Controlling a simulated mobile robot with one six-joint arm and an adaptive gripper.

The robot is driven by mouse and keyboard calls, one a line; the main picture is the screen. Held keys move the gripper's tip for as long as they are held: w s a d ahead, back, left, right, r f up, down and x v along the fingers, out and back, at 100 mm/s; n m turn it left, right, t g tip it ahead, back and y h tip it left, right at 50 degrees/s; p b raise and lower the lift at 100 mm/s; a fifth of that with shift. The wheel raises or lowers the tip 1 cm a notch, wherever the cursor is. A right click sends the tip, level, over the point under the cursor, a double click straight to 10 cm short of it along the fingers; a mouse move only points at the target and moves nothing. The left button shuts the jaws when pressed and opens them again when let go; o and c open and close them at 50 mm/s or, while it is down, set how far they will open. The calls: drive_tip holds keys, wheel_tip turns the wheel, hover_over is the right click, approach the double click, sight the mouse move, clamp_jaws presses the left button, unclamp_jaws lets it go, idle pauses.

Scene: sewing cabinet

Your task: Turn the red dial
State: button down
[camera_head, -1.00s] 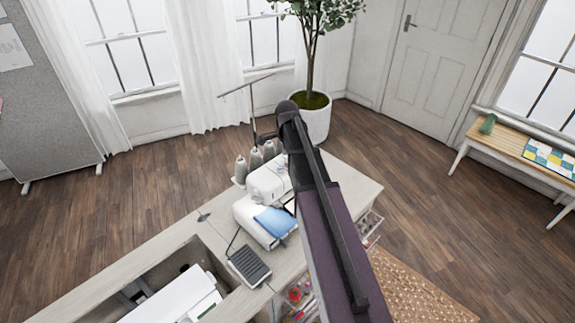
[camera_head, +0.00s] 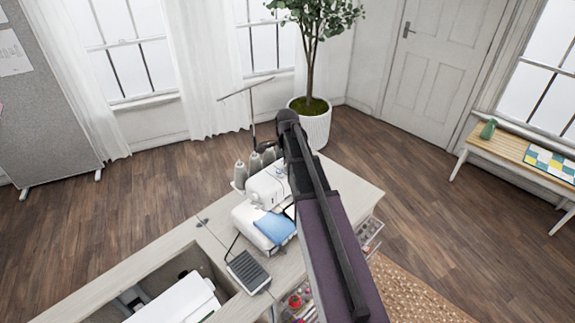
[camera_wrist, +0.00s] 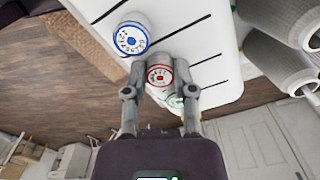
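The red dial (camera_wrist: 160,75) is a round white knob with a red ring and markings on the white sewing machine. It shows in the wrist view between the fingers of my gripper (camera_wrist: 160,66). The gripper is open, with one fingertip on each side of the dial; I cannot tell whether either touches it. In the head view the white machine (camera_head: 268,186) stands on the cabinet, and my arm hides the dial and my fingertips.
A blue-ringed dial (camera_wrist: 130,40) and a green-ringed dial (camera_wrist: 174,102) flank the red one. Grey thread cones (camera_wrist: 281,62) stand close by.

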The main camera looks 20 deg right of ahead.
idle(0.4)
drive_tip(key=shift+n, duration=2.9)
drive_tip(key=shift+c, duration=2.2)
unclamp_jaws()
drive_tip(key=shift+m, duration=0.4)
